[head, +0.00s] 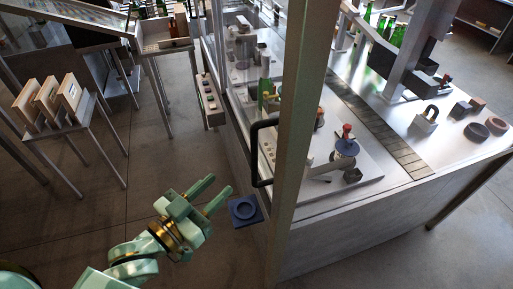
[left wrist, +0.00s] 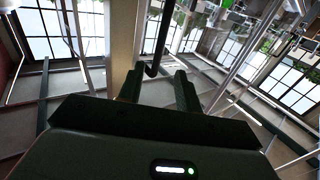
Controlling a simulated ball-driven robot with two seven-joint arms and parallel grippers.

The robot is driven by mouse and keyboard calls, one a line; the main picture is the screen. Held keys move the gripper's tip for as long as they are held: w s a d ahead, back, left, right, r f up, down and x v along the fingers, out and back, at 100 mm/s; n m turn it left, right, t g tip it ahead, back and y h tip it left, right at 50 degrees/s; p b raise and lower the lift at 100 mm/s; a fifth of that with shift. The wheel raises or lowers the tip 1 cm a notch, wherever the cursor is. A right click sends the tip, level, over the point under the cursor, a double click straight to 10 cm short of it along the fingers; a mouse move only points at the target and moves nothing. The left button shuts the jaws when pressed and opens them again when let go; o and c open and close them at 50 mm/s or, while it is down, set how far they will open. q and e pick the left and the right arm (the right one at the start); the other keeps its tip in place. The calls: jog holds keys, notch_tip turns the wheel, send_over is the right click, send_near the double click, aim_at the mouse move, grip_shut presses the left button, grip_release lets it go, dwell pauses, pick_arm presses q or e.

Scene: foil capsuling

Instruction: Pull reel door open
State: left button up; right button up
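The door shows in the head view as a clear panel with a metal edge post (head: 299,100) at the near left corner of the machine. A black bar handle (head: 256,155) stands upright on it. My left gripper (head: 220,187) is to the left of and a little below the handle, its two green fingers spread and pointing towards it. In the left wrist view, the fingers (left wrist: 157,80) are apart with nothing between them. The handle's end (left wrist: 152,68) appears just beyond the fingertips, between them in the picture. Contact with the handle is not visible. My right gripper is not in view.
A blue square piece with a round recess (head: 244,209) is below the handle. A button panel (head: 208,98) juts from the machine's left side. A stand with wooden frames (head: 65,98) is at the left. Open floor (head: 140,165) lies between.

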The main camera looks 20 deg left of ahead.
aim_at(252, 153)
pick_arm(q)
jog(key=p+x, duration=0.2)
jog(key=x, duration=1.2)
jog(key=shift+a, duration=0.1)
grip_shut()
